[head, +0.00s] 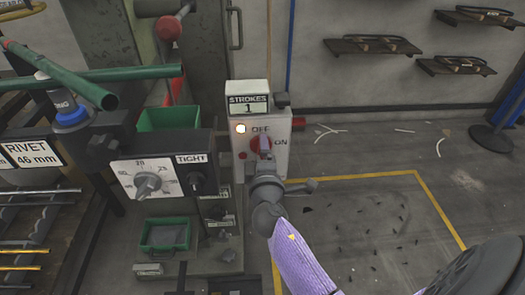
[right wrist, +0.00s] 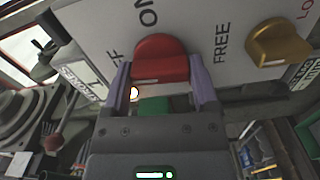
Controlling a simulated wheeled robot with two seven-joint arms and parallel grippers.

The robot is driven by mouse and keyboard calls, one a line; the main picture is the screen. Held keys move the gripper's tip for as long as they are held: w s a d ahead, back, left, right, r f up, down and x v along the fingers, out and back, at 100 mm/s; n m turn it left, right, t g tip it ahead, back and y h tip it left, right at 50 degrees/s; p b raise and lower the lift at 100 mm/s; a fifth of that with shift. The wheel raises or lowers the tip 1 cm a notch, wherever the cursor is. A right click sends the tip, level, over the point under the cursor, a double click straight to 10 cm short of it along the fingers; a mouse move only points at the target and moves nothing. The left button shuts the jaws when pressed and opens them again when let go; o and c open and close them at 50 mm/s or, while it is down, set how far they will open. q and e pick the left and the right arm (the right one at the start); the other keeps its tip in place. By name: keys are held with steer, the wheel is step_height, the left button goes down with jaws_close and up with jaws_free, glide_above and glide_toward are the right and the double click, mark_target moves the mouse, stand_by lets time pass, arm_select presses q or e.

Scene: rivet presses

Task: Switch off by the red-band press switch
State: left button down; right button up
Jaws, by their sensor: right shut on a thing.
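The switch box (head: 275,120) in the head view is light grey, with a STROKES counter (head: 248,105) reading 1 on top. Its red switch knob (head: 262,144) sits beside the words OFF and ON. My right gripper (head: 265,158) reaches the box front from below and partly hides the knob. In the right wrist view, the red knob (right wrist: 160,58) is between my two fingers, which are shut on it. A pale mark shows on the knob, but I cannot tell which word it points to. A lamp (head: 240,128) on the box glows. My left gripper is not in view.
A yellow knob (right wrist: 280,42) beside the word FREE is close to the right finger in the right wrist view. A dial panel (head: 160,170) marked TIGHT and green bars (head: 60,78) stand at left. The yellow-outlined floor (head: 370,215) at right holds scattered small bits.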

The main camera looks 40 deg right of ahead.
steer(key=shift+n, duration=0.8)
steer(key=o, duration=1.1)
steer(key=shift+a, duration=0.1)
steer(key=v, duration=1)
steer(key=shift+p, duration=0.35)
